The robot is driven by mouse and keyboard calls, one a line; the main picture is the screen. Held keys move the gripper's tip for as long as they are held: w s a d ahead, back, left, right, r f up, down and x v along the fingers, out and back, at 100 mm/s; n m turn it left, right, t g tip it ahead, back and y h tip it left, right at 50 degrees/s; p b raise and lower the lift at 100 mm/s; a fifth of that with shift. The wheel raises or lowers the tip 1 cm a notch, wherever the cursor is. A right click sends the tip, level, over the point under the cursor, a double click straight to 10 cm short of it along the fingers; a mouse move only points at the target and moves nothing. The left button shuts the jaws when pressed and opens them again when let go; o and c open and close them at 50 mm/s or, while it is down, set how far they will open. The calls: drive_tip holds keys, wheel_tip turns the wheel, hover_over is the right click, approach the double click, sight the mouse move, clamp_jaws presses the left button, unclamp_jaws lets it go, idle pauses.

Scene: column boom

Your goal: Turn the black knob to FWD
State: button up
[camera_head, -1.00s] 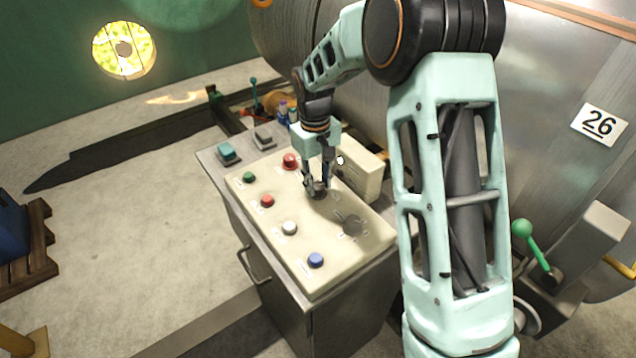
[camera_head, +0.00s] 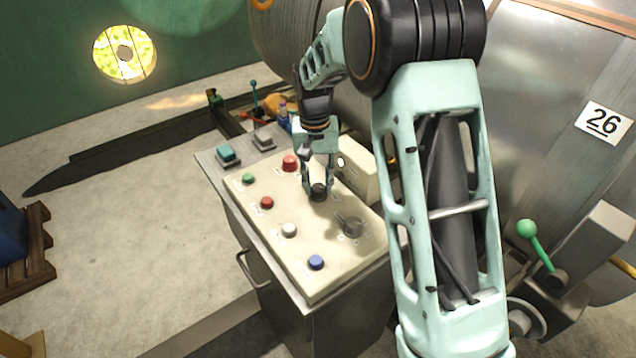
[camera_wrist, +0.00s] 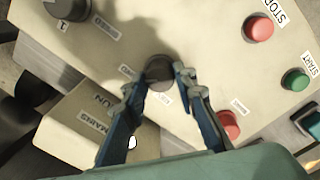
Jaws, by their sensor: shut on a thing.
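The black knob (camera_head: 318,192) sits on the cream control panel (camera_head: 262,222). My gripper (camera_head: 318,186) points down over it, with a finger on each side. In the wrist view the round dark knob (camera_wrist: 159,72) lies between the tips of my two blue-grey fingers (camera_wrist: 160,84), and they are shut on it. Small labels stand around the knob, too blurred to read, so I cannot tell which position it points at. A second dark knob (camera_head: 350,227) is nearer the front of the panel; it also shows at the wrist view's upper left (camera_wrist: 68,8).
The panel carries a green button (camera_head: 248,179), red buttons (camera_head: 267,203) (camera_head: 289,162), a white button (camera_head: 289,230) and a blue button (camera_head: 316,262). A raised cream box (camera_wrist: 92,132) with a white switch is close beside my fingers. A metal tank stands behind.

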sight(315, 187)
idle(0.3)
drive_tip(key=o, duration=1.2)
drive_tip(key=shift+c, duration=0.2)
drive_tip(key=shift+r, duration=0.1)
wheel_tip(315, 187, up, 12)
drive_tip(key=shift+a, duration=0.2)
drive_tip(key=shift+s+a, duration=0.1)
